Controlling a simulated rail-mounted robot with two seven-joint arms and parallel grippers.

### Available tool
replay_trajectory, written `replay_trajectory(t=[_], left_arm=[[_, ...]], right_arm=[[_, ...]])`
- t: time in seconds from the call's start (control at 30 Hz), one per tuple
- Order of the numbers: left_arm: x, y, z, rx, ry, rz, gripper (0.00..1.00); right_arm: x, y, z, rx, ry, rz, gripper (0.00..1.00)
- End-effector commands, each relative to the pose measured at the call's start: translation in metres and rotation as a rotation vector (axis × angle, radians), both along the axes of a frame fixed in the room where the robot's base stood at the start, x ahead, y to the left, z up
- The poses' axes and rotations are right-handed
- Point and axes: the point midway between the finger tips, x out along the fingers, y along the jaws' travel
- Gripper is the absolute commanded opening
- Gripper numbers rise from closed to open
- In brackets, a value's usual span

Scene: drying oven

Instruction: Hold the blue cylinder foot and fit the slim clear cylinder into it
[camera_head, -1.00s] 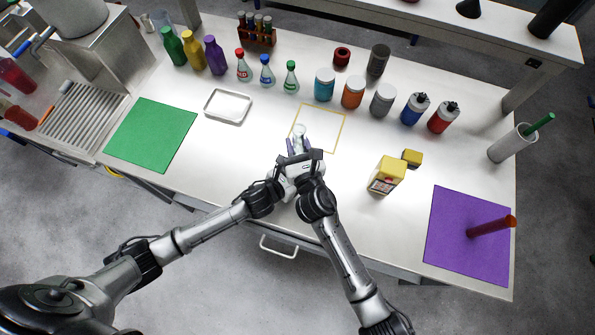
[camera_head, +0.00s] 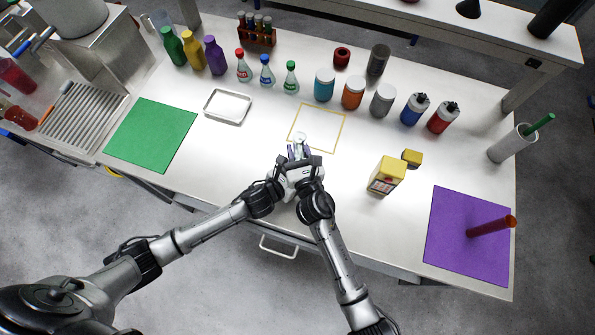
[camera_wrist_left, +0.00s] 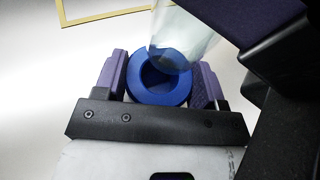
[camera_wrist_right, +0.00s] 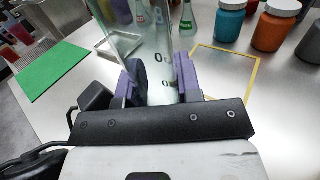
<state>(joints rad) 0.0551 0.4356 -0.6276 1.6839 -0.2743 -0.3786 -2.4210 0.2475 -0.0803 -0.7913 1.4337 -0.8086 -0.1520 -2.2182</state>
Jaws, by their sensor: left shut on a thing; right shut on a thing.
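The blue cylinder foot (camera_wrist_left: 143,91) is a thick ring with a round socket, seen from above in the left wrist view. My left gripper (camera_wrist_left: 160,84) is shut on it, one purple finger on each side. The slim clear cylinder (camera_wrist_left: 187,35) is tilted in that view, its lower end overlapping the socket's right side; I cannot tell whether it is inside. My right gripper (camera_wrist_right: 158,78) is shut on the clear cylinder (camera_wrist_right: 158,50), which has printed marks. In the head view both hands meet near the table's front edge, with the cylinder (camera_head: 300,141) small and faint.
A yellow outlined square (camera_head: 325,151) lies just beyond the hands. A white tray (camera_head: 207,113) and green mat (camera_head: 150,135) are to the left. Bottles and jars (camera_head: 353,92) line the back. A yellow box (camera_head: 386,175) and purple mat (camera_head: 450,235) are to the right.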

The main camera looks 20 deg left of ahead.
Motion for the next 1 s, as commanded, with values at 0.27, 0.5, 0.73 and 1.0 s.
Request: replay_trajectory(t=[0.27, 0.5, 0.73, 1.0], left_arm=[[0.000, -0.001, 0.000, 0.000, -0.001, -0.001, 0.41], [0.000, -0.001, 0.000, 0.000, -0.001, -0.001, 0.41], [0.000, -0.002, 0.001, -0.003, -0.001, -0.002, 0.41], [0.000, -0.003, 0.001, -0.007, -0.003, -0.003, 0.41]], right_arm=[[-0.002, 0.002, -0.015, 0.000, 0.002, 0.003, 0.04], [-0.003, 0.002, -0.024, -0.002, 0.005, 0.006, 0.04], [-0.003, 0.001, -0.029, -0.005, 0.008, 0.005, 0.04], [-0.004, 0.001, -0.031, -0.007, 0.011, 0.004, 0.04]])
